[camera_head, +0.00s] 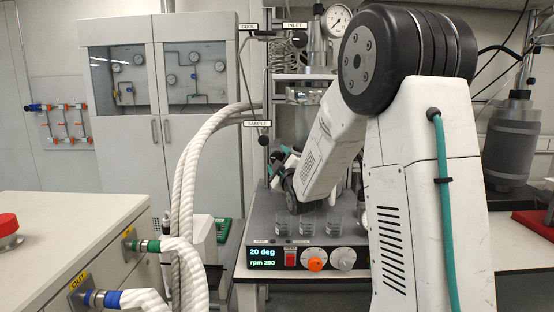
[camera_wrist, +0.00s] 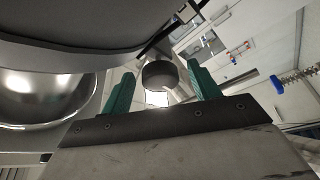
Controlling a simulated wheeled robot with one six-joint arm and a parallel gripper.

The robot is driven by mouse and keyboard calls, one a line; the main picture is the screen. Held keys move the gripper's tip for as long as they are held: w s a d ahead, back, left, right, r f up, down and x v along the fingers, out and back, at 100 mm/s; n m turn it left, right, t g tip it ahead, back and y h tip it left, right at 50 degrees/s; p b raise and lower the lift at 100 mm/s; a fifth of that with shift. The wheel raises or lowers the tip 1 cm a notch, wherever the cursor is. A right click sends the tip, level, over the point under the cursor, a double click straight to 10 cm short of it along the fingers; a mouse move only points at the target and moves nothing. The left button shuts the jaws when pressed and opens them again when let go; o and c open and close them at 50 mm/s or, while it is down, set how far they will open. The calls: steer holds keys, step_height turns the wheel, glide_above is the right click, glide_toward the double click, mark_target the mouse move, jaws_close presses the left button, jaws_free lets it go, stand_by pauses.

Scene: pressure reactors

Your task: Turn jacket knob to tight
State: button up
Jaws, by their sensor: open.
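In the wrist view a dark round knob (camera_wrist: 160,75) with a flat end sits between the two teal fingers of my gripper (camera_wrist: 161,72). It looks like the jacket knob, but no label on it is readable. The fingers are open, with a visible gap on each side of the knob. In the head view my gripper's teal fingers (camera_head: 277,160) show partly at the reactor, behind my arm. The knob is hidden there. Its tight or loose setting cannot be read.
The reactor's control box (camera_head: 262,222) shows 20 deg and rpm 200, with an orange knob (camera_head: 315,264) and grey knob (camera_head: 343,259). Small glass jars (camera_head: 307,223) stand on it. White hoses (camera_head: 185,190) rise at left. A shiny metal bowl-like vessel (camera_wrist: 45,95) is close in the wrist view.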

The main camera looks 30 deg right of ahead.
steer(key=shift+x, duration=0.8)
steer(key=c, duration=1)
steer(key=shift+o, duration=0.2)
steer(key=shift+m+h, duration=0.4)
steer(key=shift+m, duration=0.5)
steer(key=o, duration=1)
steer(key=shift+c, duration=0.2)
